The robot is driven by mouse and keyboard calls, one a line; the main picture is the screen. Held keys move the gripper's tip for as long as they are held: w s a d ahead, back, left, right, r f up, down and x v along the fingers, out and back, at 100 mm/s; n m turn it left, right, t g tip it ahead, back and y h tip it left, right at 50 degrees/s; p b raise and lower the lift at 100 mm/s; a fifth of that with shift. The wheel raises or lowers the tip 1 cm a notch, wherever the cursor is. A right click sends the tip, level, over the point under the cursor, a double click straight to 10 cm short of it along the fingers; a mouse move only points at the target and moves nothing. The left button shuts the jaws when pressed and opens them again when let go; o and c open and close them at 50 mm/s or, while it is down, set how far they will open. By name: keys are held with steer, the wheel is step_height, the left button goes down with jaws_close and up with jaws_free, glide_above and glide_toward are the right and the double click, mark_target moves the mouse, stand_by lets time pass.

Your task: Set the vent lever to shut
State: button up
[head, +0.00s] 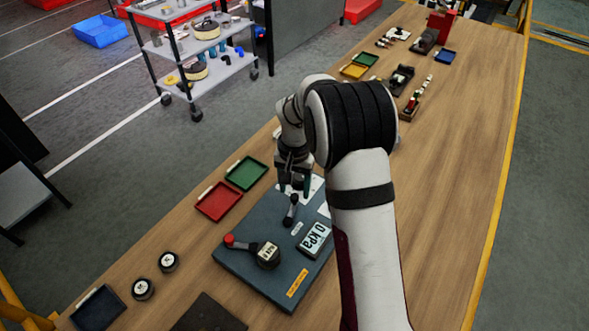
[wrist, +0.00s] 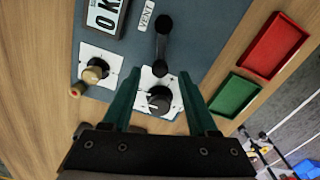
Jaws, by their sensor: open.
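The vent lever (head: 291,210) is a short black lever on the blue-grey panel (head: 240,262), just in front of my gripper. In the wrist view the lever (wrist: 162,42) lies beside the white VENT label (wrist: 146,16), beyond the fingertips. My gripper (head: 294,188) is open and empty, pointing down over the panel. In the wrist view its two green fingers (wrist: 158,76) stand apart, with a black knob on a white plate (wrist: 158,98) showing between them. I see no contact with the lever. Its shut mark is not readable.
Red (head: 219,201) and green (head: 246,173) trays lie left of the panel.

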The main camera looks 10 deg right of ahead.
mark_target(294, 197)
step_height(294, 197, up, 14)
steer(key=shift+f, duration=0.1)
steer(key=s+a+r, duration=0.1)
steer(key=s+r, duration=0.3)
steer(key=s, duration=1)
steer(key=s+a+f+y, duration=0.1)
steer(key=s+f, duration=0.1)
steer(key=s, duration=0.6)
steer(key=s+f, duration=0.2)
steer(key=s, duration=0.7)
steer(key=shift+s+a+y, duration=0.2)
steer(key=shift+a+y, duration=0.2)
